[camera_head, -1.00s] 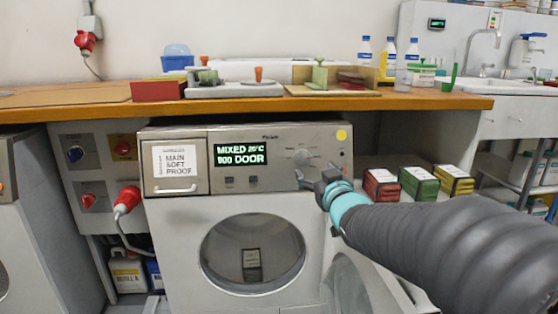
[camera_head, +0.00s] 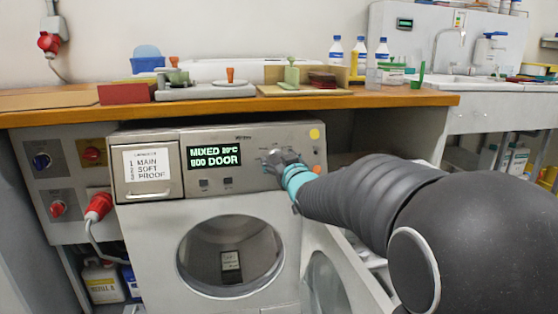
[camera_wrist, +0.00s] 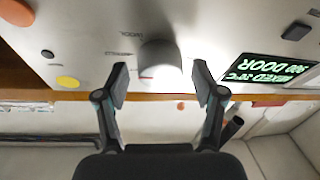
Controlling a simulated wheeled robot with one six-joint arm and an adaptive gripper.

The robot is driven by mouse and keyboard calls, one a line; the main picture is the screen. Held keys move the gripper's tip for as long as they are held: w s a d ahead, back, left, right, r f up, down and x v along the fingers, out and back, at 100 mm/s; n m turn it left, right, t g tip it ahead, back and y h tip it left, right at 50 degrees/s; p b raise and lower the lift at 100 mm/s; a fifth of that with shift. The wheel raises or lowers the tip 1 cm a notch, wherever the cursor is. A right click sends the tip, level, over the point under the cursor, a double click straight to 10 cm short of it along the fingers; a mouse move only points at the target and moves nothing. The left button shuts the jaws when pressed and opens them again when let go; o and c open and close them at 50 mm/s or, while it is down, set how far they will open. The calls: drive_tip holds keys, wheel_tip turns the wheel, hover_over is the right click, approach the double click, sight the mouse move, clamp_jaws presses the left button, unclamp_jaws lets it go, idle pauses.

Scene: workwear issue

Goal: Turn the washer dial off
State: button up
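The washer (camera_head: 152,222) stands under the wooden counter, with a lit green display (camera_head: 214,156) showing "MIXED" and "DOOR". Its round grey dial (camera_wrist: 160,60) is on the control panel to the right of the display. In the wrist view the dial lies ahead of my gripper (camera_wrist: 160,80), between the two spread fingers, with visible space on both sides. A small red mark shows at the dial's edge. In the head view my gripper (camera_head: 283,163) is at the panel and covers much of the dial. The gripper is open and holds nothing.
A panel with a round window (camera_head: 326,284) juts out at the washer's right, below my arm; it looks like the open door. A red plug (camera_head: 99,206) and wall switches are at left. The counter (camera_head: 60,115) above carries bottles, a red box and tools.

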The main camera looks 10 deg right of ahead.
drive_tip(key=c, duration=0.9)
drive_tip(key=shift+n, duration=0.5)
drive_tip(key=n, duration=0.2)
drive_tip(key=n+g+y+p, duration=0.1)
drive_tip(key=n, duration=0.1)
drive_tip(key=shift+d+r+n+y+p, duration=0.1)
drive_tip(key=shift+r+n+y+p, duration=0.1)
drive_tip(key=shift+n+y+p, duration=0.1)
drive_tip(key=n+g+y+p, duration=0.1)
drive_tip(key=n+p, duration=0.2)
drive_tip(key=n, duration=0.2)
drive_tip(key=shift+r, duration=0.15)
drive_tip(key=n+g+p, duration=0.1)
drive_tip(key=n+p, duration=0.2)
drive_tip(key=n, duration=0.1)
drive_tip(key=shift+n+g+p, duration=0.3)
drive_tip(key=shift+g+p, duration=0.05)
drive_tip(key=shift+g, duration=0.05)
drive_tip(key=shift+w+n+g+p, duration=0.1)
drive_tip(key=shift+n+g+p, duration=0.6)
drive_tip(key=shift+n+p, duration=0.9)
drive_tip(key=shift+n, duration=0.5)
